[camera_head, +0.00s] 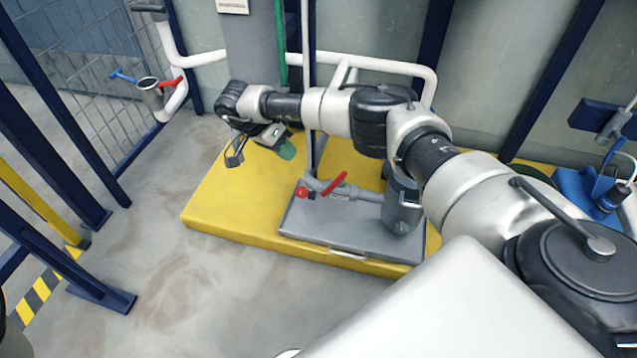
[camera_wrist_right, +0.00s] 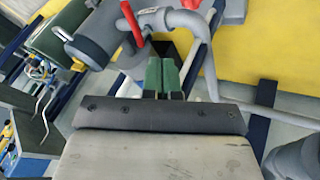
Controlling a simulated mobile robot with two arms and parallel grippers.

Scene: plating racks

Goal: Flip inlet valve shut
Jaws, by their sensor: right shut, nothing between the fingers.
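A red valve lever (camera_head: 335,184) stands tilted on the grey pipe beside the pump (camera_head: 403,205) in the head view. A red round knob (camera_head: 302,192) is at the left end of that pipe. No label shows which valve is the inlet one. My right gripper (camera_head: 287,151) is above and left of the lever, apart from it. In the right wrist view its green fingertips (camera_wrist_right: 162,76) are together and empty. A red lever (camera_wrist_right: 131,22) shows just beyond them, near the grey pipe (camera_wrist_right: 185,22). My left gripper is not in view.
The pump sits on a grey plate (camera_head: 310,232) on a yellow platform (camera_head: 225,205). Another pipe at the upper left carries a blue handle (camera_head: 122,76) and a red handle (camera_head: 170,82). White pipes run behind my arm. Open floor (camera_head: 170,275) lies left of the platform.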

